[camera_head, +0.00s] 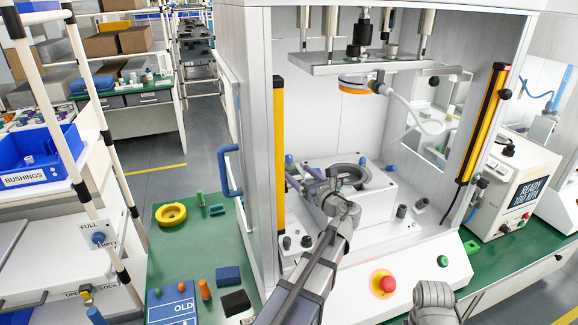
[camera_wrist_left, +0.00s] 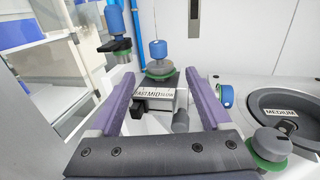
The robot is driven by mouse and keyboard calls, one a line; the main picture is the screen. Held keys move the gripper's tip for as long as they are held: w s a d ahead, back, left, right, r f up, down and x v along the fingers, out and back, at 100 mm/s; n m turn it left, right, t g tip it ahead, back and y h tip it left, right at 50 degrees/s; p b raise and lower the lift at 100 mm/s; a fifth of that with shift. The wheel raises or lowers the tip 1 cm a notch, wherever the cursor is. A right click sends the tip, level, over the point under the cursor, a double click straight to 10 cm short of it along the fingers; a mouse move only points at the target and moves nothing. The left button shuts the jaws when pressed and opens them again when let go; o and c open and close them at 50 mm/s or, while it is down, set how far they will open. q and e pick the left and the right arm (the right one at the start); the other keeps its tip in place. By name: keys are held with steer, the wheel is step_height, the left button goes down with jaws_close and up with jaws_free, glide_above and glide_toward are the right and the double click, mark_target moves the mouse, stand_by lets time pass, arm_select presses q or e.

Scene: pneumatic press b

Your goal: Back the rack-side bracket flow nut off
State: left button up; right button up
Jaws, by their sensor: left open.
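In the left wrist view, a blue knob with a green base (camera_wrist_left: 158,52) stands upright on a small bracket block (camera_wrist_left: 155,92) labelled FAST, MID, SLOW. Which knob is the rack-side flow nut is not marked. My left gripper (camera_wrist_left: 160,84) is open; its purple-padded fingers lie left and right of the labelled block, with a gap between them. Another blue knob (camera_wrist_left: 115,18) stands farther left on a dark bracket, and one (camera_wrist_left: 226,95) shows beside the right finger. In the head view my left gripper (camera_head: 322,184) is inside the press, left of the round nest (camera_head: 347,172).
The white press base (camera_head: 385,205) and the left yellow light curtain (camera_head: 279,125) flank the arm. The upper platen (camera_head: 370,65) hangs above. A red stop button (camera_head: 383,284) is in front. The blue BUSHINGS bin (camera_head: 40,160) is on the left rack.

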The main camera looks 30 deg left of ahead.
mark_target(294, 167)
arm_select(q)
steer(key=x, duration=0.6)
steer(key=shift+a, duration=0.15)
steer(key=shift+c, duration=0.3)
jaws_close()
steer(key=shift+w+n+g+y, duration=0.2)
steer(key=shift+n+g+y, duration=0.1)
steer(key=shift+g, duration=0.1)
steer(key=shift+w+n+g+y, duration=0.15)
steer(key=shift+n+g+y, duration=0.25)
steer(key=shift+n+g, duration=0.6)
steer(key=g, duration=0.1)
steer(key=n+g, duration=0.2)
steer(key=g, duration=0.1)
steer(key=shift+s+y, duration=0.25)
steer(key=shift+y, duration=0.15)
steer(key=shift+s, duration=0.1)
